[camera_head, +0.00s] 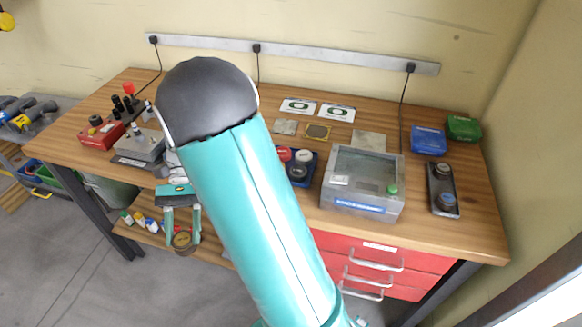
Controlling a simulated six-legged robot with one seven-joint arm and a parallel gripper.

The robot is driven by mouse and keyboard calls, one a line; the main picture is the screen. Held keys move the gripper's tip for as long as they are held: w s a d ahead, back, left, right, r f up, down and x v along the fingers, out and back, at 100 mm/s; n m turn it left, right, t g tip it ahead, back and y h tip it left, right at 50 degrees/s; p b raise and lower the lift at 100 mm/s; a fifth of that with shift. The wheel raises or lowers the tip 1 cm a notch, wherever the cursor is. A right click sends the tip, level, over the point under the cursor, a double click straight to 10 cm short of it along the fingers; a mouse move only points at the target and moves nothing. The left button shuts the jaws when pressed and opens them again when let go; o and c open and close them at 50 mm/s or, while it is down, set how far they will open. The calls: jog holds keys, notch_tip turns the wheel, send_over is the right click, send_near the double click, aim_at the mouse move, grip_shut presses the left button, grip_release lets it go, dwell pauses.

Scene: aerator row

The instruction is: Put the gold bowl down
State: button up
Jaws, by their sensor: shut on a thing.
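My gripper (181,237) points down in front of the workbench's front edge, left of my large teal arm. Its two teal fingers are shut on a small round gold-brown bowl (182,243), at the fingertips. The bowl appears against the lower wooden shelf in the picture, and its height above that shelf is hard to tell. My arm hides part of the bench top and the shelf behind it.
The wooden bench top (463,219) holds a red box (101,135), a grey device with a green button (362,183), a dark tray with round parts (443,190), and blue (428,141) and green (463,128) boxes. Small bottles (140,219) stand on the lower shelf.

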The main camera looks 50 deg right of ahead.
jog(key=s+d+r+n+h, duration=0.5)
jog(key=d, duration=0.4)
jog(key=s+d+r+n+h, duration=0.4)
jog(key=d+n+h, duration=0.2)
jog(key=d, duration=0.4)
jog(key=s+d+r+n+h, duration=0.5)
jog(key=d, duration=0.4)
jog(key=d+f, duration=0.3)
jog(key=d, duration=0.1)
jog(key=d+f, duration=0.3)
jog(key=d, duration=0.2)
jog(key=d+f, duration=0.3)
jog(key=d, duration=0.1)
jog(key=shift+s+d+f, duration=0.15)
jog(key=shift+s+d, duration=0.05)
jog(key=shift+d, duration=0.05)
jog(key=shift+d+f, duration=0.15)
jog(key=shift+f, duration=0.05)
jog(key=shift+d+f, duration=0.15)
jog(key=shift+f, duration=1.55)
jog(key=shift+f, duration=0.1)
jog(key=shift+f, duration=0.35)
